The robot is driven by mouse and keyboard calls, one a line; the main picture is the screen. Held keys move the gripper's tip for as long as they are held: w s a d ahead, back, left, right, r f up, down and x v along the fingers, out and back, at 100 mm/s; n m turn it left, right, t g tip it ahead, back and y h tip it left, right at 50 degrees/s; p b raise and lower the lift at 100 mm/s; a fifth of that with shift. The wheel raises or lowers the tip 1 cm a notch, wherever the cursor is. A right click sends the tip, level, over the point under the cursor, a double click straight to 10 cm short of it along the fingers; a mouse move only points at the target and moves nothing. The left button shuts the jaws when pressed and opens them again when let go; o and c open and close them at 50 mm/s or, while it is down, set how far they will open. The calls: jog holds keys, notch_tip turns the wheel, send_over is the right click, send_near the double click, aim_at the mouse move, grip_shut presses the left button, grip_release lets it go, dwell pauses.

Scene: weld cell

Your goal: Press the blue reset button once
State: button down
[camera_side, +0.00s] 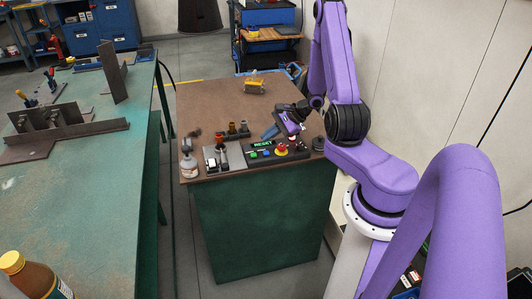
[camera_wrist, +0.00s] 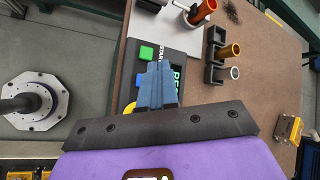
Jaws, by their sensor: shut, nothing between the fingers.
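The blue button (camera_side: 266,152) sits on the dark control box (camera_side: 294,155), between a green button (camera_side: 253,155) and a red emergency stop (camera_side: 281,150). In the wrist view, a small part of the blue button (camera_wrist: 130,108) appears to show left of my fingers. My gripper (camera_side: 268,135) has blue fingers, shut and empty, held behind the box's lit RESET display (camera_side: 263,144) in the side view. In the wrist view my gripper (camera_wrist: 155,66) covers part of the panel and display (camera_wrist: 177,76). The fingers look apart from the blue button; their exact height is unclear.
The box stands at the front of a brown-topped bench (camera_side: 215,105). A spray bottle (camera_side: 188,160), a tray with a white part (camera_side: 212,158) and a holder with orange and dark pieces (camera_side: 238,129) are left of it. A yellow item (camera_side: 254,86) lies farther back.

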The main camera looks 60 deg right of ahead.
aim_at(269, 153)
jog(key=shift+f, duration=1.6)
jog(key=shift+f, duration=0.1)
dwell(0.8)
jog(key=shift+f, duration=0.35)
jog(key=shift+f, duration=0.45)
dwell(0.7)
jog(key=shift+r, duration=0.9)
jog(key=shift+r, duration=2.5)
jog(key=shift+a, duration=0.1)
